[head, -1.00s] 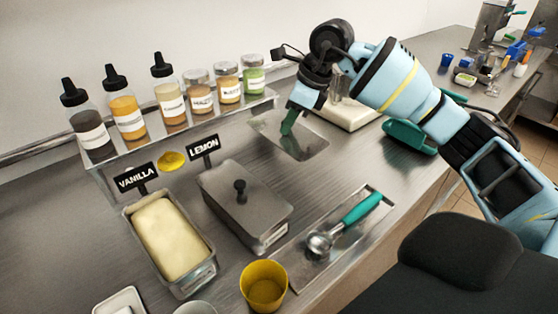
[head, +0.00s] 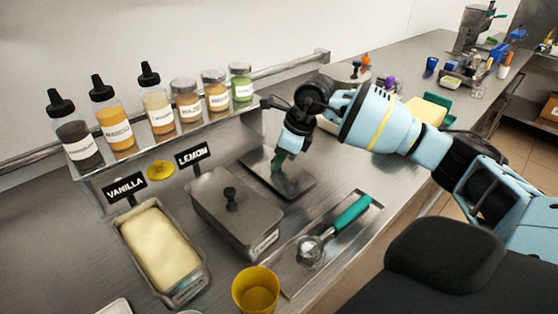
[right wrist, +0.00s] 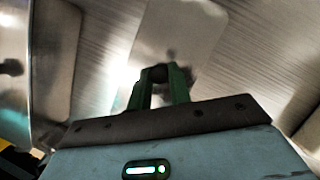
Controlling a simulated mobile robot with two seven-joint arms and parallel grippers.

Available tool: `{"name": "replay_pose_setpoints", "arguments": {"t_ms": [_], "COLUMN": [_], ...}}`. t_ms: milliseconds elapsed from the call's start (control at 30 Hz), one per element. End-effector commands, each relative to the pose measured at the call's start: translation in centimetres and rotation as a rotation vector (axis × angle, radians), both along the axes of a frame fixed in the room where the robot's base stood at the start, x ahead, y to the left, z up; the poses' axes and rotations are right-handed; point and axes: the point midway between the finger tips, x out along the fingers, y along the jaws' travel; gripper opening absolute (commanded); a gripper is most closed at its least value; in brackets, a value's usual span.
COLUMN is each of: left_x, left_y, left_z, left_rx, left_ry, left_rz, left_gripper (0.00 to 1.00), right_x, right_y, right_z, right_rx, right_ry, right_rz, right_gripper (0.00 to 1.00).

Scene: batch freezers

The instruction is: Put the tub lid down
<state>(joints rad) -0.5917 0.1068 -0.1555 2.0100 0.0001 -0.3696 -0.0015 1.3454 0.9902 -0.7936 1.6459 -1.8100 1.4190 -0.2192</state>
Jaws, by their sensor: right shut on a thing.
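My right gripper (head: 278,162) is shut on the small knob of a flat grey metal tub lid (head: 295,183), just behind and right of the lemon tub. The lid lies about level, close over the steel counter; I cannot tell whether it touches. In the right wrist view the green fingers (right wrist: 160,78) close around the dark knob, with the pale lid (right wrist: 190,35) beyond. The vanilla tub (head: 160,250) is uncovered and shows pale yellow ice cream. The lemon tub (head: 238,210) has its own knobbed lid on. My left gripper is not in view.
A scoop with a teal handle (head: 350,213) lies on a metal tray in front of the held lid. A yellow cup (head: 256,291) stands at the near edge. Bottles and jars line a raised shelf (head: 180,142) behind the tubs. Several items stand farther along the counter.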

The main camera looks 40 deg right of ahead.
Motion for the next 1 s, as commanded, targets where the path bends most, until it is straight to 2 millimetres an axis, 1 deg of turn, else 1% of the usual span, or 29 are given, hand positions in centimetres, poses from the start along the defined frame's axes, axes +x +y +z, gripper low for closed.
{"name": "replay_pose_setpoints", "arguments": {"t_ms": [33,67,300,433,467,600,867,1000], "left_x": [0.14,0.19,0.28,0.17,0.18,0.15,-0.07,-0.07], "left_y": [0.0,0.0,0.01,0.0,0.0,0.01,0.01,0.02], "left_z": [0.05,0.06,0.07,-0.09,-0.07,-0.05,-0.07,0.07], "left_rx": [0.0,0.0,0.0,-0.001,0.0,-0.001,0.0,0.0], "left_ry": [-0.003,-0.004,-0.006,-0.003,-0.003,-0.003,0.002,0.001], "left_rz": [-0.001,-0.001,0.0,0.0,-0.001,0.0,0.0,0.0], "left_gripper": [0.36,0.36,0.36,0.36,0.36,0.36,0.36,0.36], "right_x": [-0.03,-0.01,0.02,0.01,0.01,0.0,0.01,-0.05], "right_y": [0.0,0.0,0.02,0.02,0.02,0.03,0.02,-0.08], "right_z": [-0.6,-0.76,-0.81,-1.17,-1.14,-1.09,-1.05,-0.38], "right_rx": [0.0,0.0,0.0,0.0,0.0,-0.001,0.0,0.0], "right_ry": [0.001,0.0,-0.002,0.0,0.0,-0.001,-0.002,-0.003], "right_rz": [0.0,0.0,0.001,0.001,0.001,0.001,0.001,0.0], "right_gripper": [0.0,0.0,0.0,0.0,0.22,0.41,0.42,0.42]}}
